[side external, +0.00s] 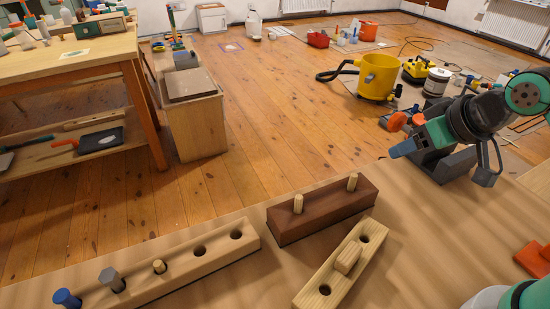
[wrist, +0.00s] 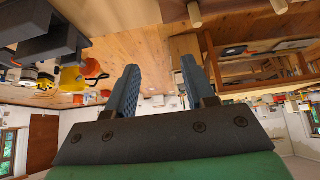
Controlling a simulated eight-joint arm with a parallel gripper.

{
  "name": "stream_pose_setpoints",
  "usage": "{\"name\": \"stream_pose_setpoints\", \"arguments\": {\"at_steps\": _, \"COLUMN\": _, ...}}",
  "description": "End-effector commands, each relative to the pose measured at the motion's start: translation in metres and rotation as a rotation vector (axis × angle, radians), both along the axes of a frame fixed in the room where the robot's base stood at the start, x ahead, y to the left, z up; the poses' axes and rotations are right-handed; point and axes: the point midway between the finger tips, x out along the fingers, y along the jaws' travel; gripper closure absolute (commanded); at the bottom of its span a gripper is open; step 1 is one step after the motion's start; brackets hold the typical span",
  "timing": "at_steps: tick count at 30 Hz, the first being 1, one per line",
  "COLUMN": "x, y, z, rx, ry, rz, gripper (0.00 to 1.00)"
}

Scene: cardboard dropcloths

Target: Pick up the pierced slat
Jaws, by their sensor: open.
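The pierced slat (side external: 333,274) is a pale wooden bar lying on the near worktop in the side external view. It has a dark round hole near each end and a small wooden block standing up between them. I cannot make it out in the wrist view. My gripper (side external: 402,149) is at the right of the side view, above and behind the slat, reaching left and well apart from it. In the wrist view my gripper (wrist: 160,90) shows two blue ribbed fingers spread apart with nothing between them.
A dark brown block (side external: 320,217) with two upright pegs lies just left of the slat. A long pale bar (side external: 190,267) with holes and several pegs lies further left. A dark grey holder (side external: 440,168) stands near my gripper. An orange piece (side external: 533,258) sits at the right.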

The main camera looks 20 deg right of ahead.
Motion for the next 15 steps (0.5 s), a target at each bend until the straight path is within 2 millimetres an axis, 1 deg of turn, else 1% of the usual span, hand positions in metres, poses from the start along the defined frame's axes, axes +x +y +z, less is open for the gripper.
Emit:
{"name": "stream_pose_setpoints", "arguments": {"at_steps": 1, "x": 0.000, "y": 0.000, "z": 0.000, "rx": 0.000, "ry": 0.000, "rz": 0.000, "gripper": 0.38}}
{"name": "stream_pose_setpoints", "arguments": {"at_steps": 2, "x": 0.000, "y": 0.000, "z": 0.000, "rx": 0.000, "ry": 0.000, "rz": 0.000, "gripper": 0.34}}
{"name": "stream_pose_setpoints", "arguments": {"at_steps": 11, "x": 0.000, "y": 0.002, "z": -0.001, "rx": -0.009, "ry": 0.007, "rz": 0.022, "gripper": 0.34}}
{"name": "stream_pose_setpoints", "arguments": {"at_steps": 14, "x": -0.001, "y": 0.016, "z": -0.005, "rx": -0.073, "ry": 0.056, "rz": 0.167, "gripper": 0.34}}
{"name": "stream_pose_setpoints", "arguments": {"at_steps": 15, "x": -0.002, "y": 0.025, "z": -0.008, "rx": -0.118, "ry": 0.089, "rz": 0.273, "gripper": 0.34}}
